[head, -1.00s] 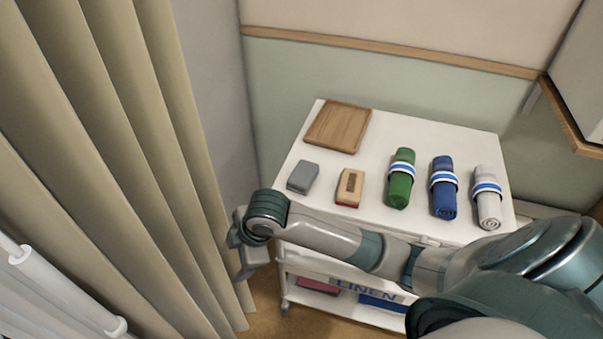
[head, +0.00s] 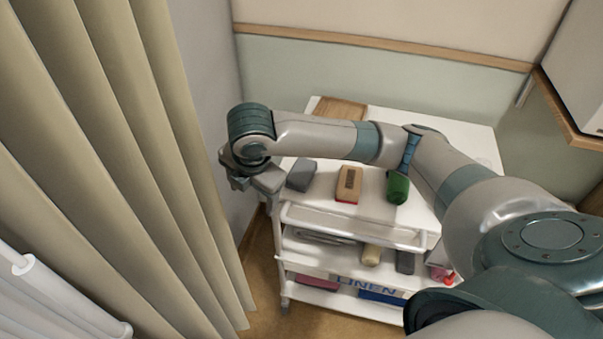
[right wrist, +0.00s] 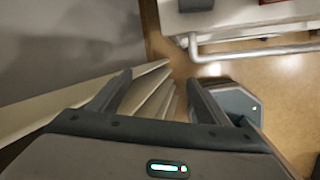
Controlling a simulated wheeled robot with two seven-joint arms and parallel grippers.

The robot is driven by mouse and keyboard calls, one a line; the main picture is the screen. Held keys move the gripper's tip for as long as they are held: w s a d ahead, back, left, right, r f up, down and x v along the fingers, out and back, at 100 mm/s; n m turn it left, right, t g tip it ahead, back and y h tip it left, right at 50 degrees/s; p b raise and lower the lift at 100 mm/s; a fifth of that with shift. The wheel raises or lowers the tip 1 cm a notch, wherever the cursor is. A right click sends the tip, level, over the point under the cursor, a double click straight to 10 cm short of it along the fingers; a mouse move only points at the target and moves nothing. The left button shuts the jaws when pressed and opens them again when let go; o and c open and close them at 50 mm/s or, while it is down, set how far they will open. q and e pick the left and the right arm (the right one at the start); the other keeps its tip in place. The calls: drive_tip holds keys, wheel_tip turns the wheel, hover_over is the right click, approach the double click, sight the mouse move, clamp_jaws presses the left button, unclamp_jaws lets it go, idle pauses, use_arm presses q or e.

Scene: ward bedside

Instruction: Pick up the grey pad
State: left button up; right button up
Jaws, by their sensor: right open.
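The grey pad (head: 301,175) lies on the white trolley top (head: 470,130), near its left front corner. My right gripper (head: 256,184) is just left of the pad in the head view, beside the trolley's left edge. It is open and empty, apart from the pad. In the right wrist view its two fingers (right wrist: 155,88) are spread with curtain and floor behind them. A dark grey piece, which looks like the pad (right wrist: 195,4), shows at the top edge there. My left gripper is not in view.
A wooden tray (head: 340,108) is behind, partly covered by my arm. A front rail (head: 350,226) edges the trolley. Beige curtains (head: 130,150) hang close on the left.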

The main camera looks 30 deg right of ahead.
drive_tip(key=d+r+n+h, duration=0.2)
drive_tip(key=d+r+h, duration=0.1)
drive_tip(key=d+r, duration=0.7)
drive_tip(key=shift+w+d+g, duration=0.3)
drive_tip(key=shift+w, duration=0.05)
drive_tip(key=shift+f, duration=0.2)
drive_tip(key=p, duration=0.2)
hover_over(302, 172)
drive_tip(key=s+a, duration=0.1)
drive_tip(key=a, duration=0.1)
wheel_tip(302, 172, down, 11)
drive_tip(key=shift+d, duration=0.1)
